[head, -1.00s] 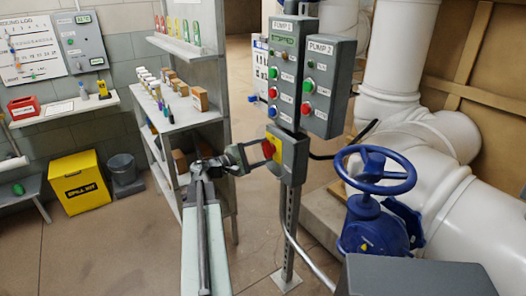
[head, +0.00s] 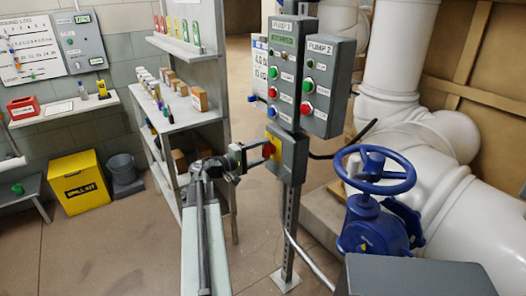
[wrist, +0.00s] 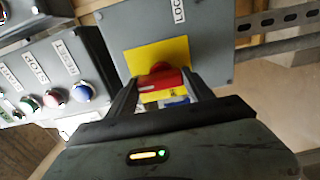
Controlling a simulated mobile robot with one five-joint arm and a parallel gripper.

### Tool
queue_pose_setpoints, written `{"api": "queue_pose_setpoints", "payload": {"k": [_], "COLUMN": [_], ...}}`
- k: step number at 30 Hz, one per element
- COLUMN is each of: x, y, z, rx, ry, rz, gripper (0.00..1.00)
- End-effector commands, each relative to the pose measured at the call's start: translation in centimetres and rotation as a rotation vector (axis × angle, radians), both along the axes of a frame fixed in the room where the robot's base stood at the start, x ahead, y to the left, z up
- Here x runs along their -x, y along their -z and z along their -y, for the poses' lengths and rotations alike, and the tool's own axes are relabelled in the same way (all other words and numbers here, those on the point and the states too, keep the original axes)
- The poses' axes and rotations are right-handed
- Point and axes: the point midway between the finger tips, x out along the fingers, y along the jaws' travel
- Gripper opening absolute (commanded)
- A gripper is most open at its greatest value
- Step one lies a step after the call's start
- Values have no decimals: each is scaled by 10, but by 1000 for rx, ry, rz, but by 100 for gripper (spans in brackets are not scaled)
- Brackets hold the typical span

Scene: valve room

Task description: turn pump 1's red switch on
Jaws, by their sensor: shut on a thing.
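The red switch (head: 268,150) sits on a yellow plate (head: 274,139) on a small grey box (head: 294,157) under the pump 1 panel (head: 288,75). My gripper (head: 265,151) reaches it from the left and is shut on the switch. In the wrist view, my gripper's fingers (wrist: 163,88) stand on both sides of the red handle (wrist: 165,82), in front of the yellow plate (wrist: 158,54). The handle lies across the view there. Its lower part is partly hidden by my gripper's body. The pump 1 display (head: 282,41) shows green.
The pump 2 panel (head: 328,85) adjoins on the right. A blue handwheel valve (head: 375,175) and white pipes (head: 455,200) stand further right. A shelf (head: 180,110) is close behind my arm at left.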

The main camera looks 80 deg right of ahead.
Motion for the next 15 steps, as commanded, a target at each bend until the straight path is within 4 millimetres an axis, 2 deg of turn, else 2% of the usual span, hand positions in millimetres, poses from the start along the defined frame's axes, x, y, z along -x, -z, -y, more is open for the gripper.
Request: {"api": "queue_pose_setpoints", "payload": {"k": [9, 10, 12, 15], "x": [0, 0, 0, 0], "y": [2, 2, 2, 1], "z": [-1, -1, -1, -1], "rx": [1, 1, 0, 0], "ry": [1, 1, 1, 1], "rz": [8, 8, 7, 6], "gripper": [20, 63, 82, 82]}}
